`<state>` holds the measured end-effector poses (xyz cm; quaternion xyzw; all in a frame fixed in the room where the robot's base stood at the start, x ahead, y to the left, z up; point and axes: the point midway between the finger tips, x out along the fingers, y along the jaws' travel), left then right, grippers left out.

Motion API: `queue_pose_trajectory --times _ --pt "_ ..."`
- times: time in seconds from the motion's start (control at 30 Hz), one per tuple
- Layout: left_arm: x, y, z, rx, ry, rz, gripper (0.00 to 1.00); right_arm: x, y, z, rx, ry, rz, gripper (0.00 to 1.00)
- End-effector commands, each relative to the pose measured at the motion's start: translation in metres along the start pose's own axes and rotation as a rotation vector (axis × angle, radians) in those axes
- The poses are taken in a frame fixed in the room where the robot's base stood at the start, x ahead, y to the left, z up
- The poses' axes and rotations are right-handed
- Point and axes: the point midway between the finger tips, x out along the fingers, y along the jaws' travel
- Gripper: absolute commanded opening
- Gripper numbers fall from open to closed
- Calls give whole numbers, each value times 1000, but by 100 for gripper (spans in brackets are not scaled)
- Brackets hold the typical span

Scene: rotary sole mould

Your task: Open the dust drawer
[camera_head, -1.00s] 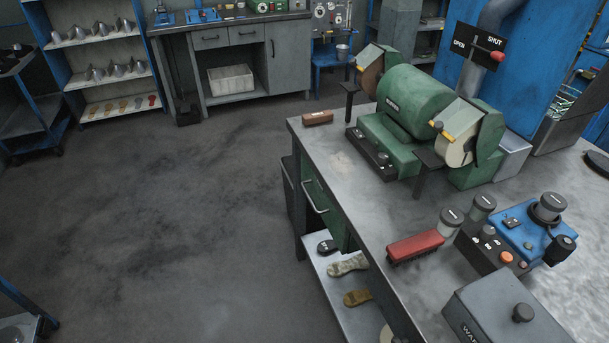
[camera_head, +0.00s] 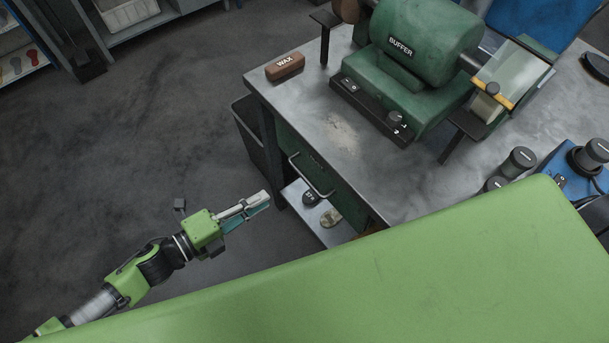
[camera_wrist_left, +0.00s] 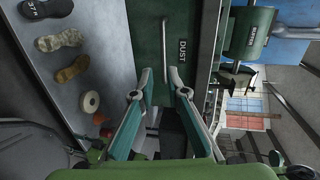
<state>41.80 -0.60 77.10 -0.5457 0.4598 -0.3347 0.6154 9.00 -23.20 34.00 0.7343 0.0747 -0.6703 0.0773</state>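The dust drawer (camera_head: 340,194) is a green front under the bench top, with a grey bar handle (camera_head: 312,180). It looks shut. In the left wrist view the drawer front (camera_wrist_left: 184,25) carries the label DUST, and its handle (camera_wrist_left: 165,50) lies ahead, between the lines of the fingers. My left gripper (camera_head: 260,203) is to the left of the handle in the head view, apart from it. In the left wrist view its two fingers (camera_wrist_left: 163,85) are spread with nothing between them. My right gripper is not in view.
The grey bench (camera_head: 300,100) carries a green buffer (camera_head: 408,70) and a brown wax block (camera_head: 285,66). A dark bin (camera_head: 252,140) stands at the bench's left end. A lower shelf (camera_head: 295,195) holds soles. A large green surface covers the lower right. The floor at left is clear.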

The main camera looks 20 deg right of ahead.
Motion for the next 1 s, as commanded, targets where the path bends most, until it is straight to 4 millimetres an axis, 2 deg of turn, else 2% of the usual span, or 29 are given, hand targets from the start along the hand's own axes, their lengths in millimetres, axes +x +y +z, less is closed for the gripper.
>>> queue_pose_trajectory --times 0.17,0.5,0.7,0.83,1.0 --pt "14 -5 -8 26 26 -9 14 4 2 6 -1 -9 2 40" --pt "85 -3 -9 25 24 -9 14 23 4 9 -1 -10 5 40" --pt "119 -3 -9 22 23 -8 14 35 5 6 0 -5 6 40" --pt "132 -4 -10 21 22 -6 14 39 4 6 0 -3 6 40" --pt "137 -5 -10 21 21 -5 14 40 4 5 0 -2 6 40"
